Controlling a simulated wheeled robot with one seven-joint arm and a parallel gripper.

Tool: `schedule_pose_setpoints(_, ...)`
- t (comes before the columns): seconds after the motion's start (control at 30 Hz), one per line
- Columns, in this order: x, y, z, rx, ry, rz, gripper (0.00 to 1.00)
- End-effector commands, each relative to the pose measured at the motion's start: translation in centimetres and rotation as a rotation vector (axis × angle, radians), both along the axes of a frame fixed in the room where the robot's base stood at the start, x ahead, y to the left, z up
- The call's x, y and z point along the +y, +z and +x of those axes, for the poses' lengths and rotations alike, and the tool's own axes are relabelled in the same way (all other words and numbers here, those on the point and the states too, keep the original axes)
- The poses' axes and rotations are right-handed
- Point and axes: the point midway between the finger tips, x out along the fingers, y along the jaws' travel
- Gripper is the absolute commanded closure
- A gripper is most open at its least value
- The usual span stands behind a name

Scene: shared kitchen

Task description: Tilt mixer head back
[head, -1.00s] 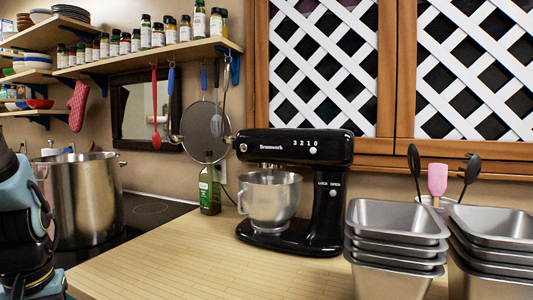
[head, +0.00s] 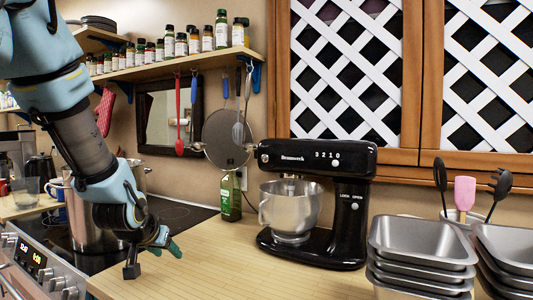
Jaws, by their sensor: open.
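The black stand mixer (head: 352,215) stands on the wooden counter right of the middle in the head view. Its head (head: 315,157) lies level, lowered over the steel bowl (head: 290,207). The bowl sits on the mixer's base, its rim just under the head. Lettering reading LOCK and OPEN is on the mixer's column below the head. My gripper (head: 152,261) is at the left, over the counter's front left corner by the stove. It is open, with nothing between its fingers, and well apart from the mixer.
Stacked metal pans (head: 421,246) stand close to the mixer's right. A green bottle (head: 231,196) stands behind and left of the bowl. A steel pot (head: 89,228) is on the stove (head: 177,215), partly behind my arm. The counter (head: 215,262) left of the mixer is clear.

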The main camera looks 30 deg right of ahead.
Motion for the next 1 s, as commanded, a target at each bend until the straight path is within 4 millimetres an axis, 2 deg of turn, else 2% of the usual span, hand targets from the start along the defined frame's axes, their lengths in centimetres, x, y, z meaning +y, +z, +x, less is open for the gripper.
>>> schedule_pose_setpoints(0.03, -3.9, 2.8, 0.9, -0.089, -0.079, -0.073, 0.4)
schedule_pose_setpoints(0.1, -8.9, 6.5, 1.3, -0.212, -0.178, -0.184, 0.38)
schedule_pose_setpoints(0.2, -14.5, 11.8, 0.8, -0.358, -0.287, -0.344, 0.38)
schedule_pose_setpoints(0.3, -18.0, 16.2, -0.3, -0.462, -0.357, -0.477, 0.38)
schedule_pose_setpoints(0.4, -19.7, 19.0, -1.2, -0.522, -0.39, -0.561, 0.38)
schedule_pose_setpoints(0.5, -20.5, 20.1, -1.5, -0.548, -0.405, -0.596, 0.38)
schedule_pose_setpoints(0.63, -21.4, 20.3, -1.0, -0.549, -0.405, -0.602, 0.38)
schedule_pose_setpoints(1.0, -26.6, 20.4, 2.3, -0.546, -0.404, -0.601, 0.38)
